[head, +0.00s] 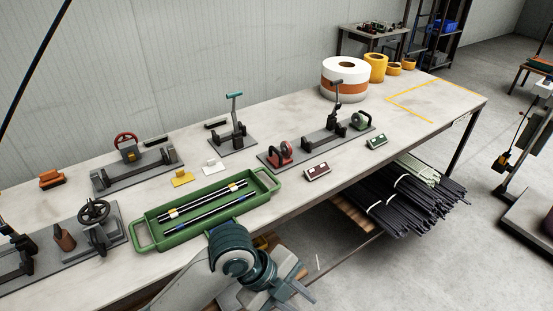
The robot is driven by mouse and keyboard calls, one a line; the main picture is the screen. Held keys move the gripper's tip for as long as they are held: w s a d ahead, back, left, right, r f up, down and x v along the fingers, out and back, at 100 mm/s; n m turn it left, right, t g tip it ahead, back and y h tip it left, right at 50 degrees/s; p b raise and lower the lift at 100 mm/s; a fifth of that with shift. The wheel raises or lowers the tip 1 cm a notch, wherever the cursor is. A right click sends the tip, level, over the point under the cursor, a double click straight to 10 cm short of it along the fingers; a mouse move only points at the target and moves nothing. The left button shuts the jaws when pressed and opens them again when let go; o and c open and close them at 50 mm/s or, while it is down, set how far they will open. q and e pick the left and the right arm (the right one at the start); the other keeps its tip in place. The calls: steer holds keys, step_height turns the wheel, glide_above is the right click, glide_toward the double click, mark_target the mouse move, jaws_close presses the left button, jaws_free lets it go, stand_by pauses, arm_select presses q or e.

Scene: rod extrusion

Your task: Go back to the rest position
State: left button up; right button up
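One arm of mine comes in from the lower left, and its teal wrist and end part, my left gripper (290,285), show at the bottom edge. They hang in front of the table's near edge, close to the green tray (222,217) and apart from it. The fingers are too unclear to tell open from shut, and I see nothing held. Two black rods (205,200) with coloured bands lie side by side in the tray. My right gripper is not in view.
The long pale table (250,110) bears fixtures: a red-handled one (127,148), a teal-levered one (233,122), a long base with red and green parts (322,142) and a handwheel (94,211). Black rods (400,205) are stacked beneath. Open floor (430,275) lies at right.

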arm_select(q)
steer(key=s+a+f+n+t+y, duration=0.1)
steer(key=s+a+f+n+y, duration=0.1)
steer(key=s+a+f+n, duration=0.5)
steer(key=s+a+f+n+t+y, duration=0.2)
steer(key=a+f+n, duration=0.1)
steer(key=a+n, duration=0.8)
steer(key=s+a+f+n+t+y, duration=0.15)
steer(key=s+a+f+n, duration=0.3)
steer(key=a+n, duration=0.45)
step_height(320, 180, down, 28)
steer(key=m+g+b, duration=0.1)
steer(key=g, duration=0.1)
steer(key=s+a+f, duration=0.2)
steer(key=s+f, duration=0.7)
steer(key=f, duration=0.1)
steer(key=s+a+f+g+b, duration=0.1)
steer(key=s+f, duration=0.9)
steer(key=shift+a+m+y, duration=0.3)
steer(key=shift+a+y, duration=0.05)
steer(key=shift+y, duration=0.1)
